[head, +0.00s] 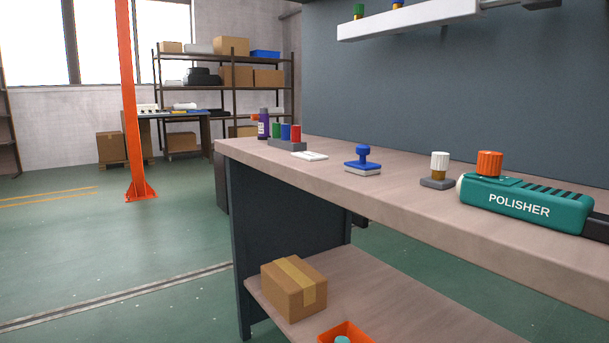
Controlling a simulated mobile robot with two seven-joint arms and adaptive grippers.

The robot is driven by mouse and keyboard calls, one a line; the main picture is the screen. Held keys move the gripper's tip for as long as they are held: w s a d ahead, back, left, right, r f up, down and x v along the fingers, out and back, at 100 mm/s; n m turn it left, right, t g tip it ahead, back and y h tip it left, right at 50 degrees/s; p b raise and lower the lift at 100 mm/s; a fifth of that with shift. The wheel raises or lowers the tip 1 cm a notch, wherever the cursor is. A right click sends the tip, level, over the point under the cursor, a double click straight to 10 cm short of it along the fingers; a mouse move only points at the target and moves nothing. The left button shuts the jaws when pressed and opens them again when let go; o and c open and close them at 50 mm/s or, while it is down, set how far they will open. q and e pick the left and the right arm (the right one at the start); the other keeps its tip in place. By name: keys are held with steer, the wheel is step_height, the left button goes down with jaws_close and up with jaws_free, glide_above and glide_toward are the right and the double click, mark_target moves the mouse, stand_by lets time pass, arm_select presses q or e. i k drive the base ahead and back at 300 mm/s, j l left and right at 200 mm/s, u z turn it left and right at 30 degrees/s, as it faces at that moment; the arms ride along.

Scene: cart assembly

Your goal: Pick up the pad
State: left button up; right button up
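A blue-handled block (362,161) with a pale flat underside stands upright on the workbench top (400,201), near its middle. It looks like a hand pad. A flat white piece (309,155), perhaps a folded cloth or another pad, lies on the bench to its left. I cannot tell for sure which one is the pad. Neither of my grippers shows in the head view.
A teal polisher (525,200) lies at the right, beside a white-capped piece on a grey base (438,183). Coloured bottles in a grey holder (286,143) and a purple spray bottle (263,125) stand at the far left end. A cardboard box (293,290) sits on the lower shelf.

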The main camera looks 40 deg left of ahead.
mark_target(360, 166)
steer(key=u, duration=0.95)
